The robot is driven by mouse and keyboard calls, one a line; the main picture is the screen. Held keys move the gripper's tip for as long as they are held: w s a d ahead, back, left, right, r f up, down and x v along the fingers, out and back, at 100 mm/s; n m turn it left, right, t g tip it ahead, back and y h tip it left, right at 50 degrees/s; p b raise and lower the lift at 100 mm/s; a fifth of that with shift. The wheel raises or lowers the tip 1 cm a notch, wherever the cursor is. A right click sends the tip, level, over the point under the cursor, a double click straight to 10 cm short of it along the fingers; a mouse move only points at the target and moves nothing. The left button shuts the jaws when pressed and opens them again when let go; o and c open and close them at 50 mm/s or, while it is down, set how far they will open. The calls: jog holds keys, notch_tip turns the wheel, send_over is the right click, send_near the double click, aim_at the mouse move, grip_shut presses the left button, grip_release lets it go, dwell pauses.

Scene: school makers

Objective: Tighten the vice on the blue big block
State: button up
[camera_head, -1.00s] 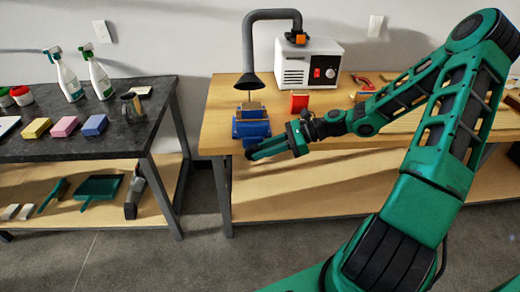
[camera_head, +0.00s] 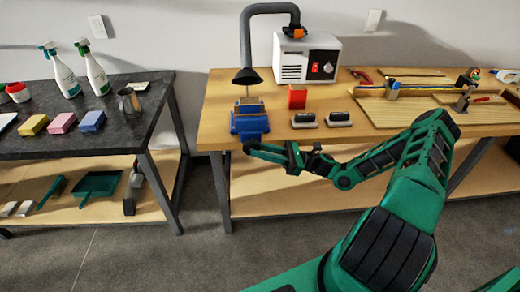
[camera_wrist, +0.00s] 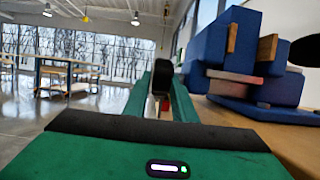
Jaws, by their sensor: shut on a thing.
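The blue vice (camera_head: 250,124) stands at the left front corner of the wooden workbench, under the black extraction hood. Tan pieces (camera_head: 248,104) show at its jaws. In the wrist view the vice (camera_wrist: 272,88) is at right, with wood-coloured pads and a metal bar. I cannot tell a separate big blue block apart from the blue vice body. My gripper (camera_head: 249,146) is at the vice's front, by the bench edge. In the wrist view my gripper (camera_wrist: 161,98) is shut on the black-ended vice handle (camera_wrist: 162,76).
A red block (camera_head: 297,97) and two dark-topped erasers (camera_head: 305,120) lie right of the vice. A white machine (camera_head: 307,60) stands behind. Wooden boards with tools lie farther right. Another dark table (camera_head: 110,137) stands left, with a floor gap between.

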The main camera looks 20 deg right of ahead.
jog(key=y, duration=0.1)
jog(key=f+y, duration=0.1)
jog(key=y, duration=0.1)
jog(key=shift+s+a+f+t, duration=0.1)
jog(key=shift+s+a+t, duration=0.05)
jog(key=shift+a+t, duration=0.2)
jog(key=shift+a+f+t+y, duration=0.1)
jog(key=shift+a+t+y, duration=0.1)
jog(key=shift+y, duration=0.4)
jog(key=shift+a+f+t+y, duration=0.1)
jog(key=shift+t+y, duration=0.05)
jog(key=shift+y, duration=0.45)
jog(key=shift+o, duration=0.2)
jog(key=o, duration=0.6)
jog(key=shift+r, duration=0.1)
jog(key=shift+o, duration=0.2)
jog(key=shift+d, duration=0.1)
jog(key=shift+r, duration=0.1)
jog(key=shift+d, duration=0.1)
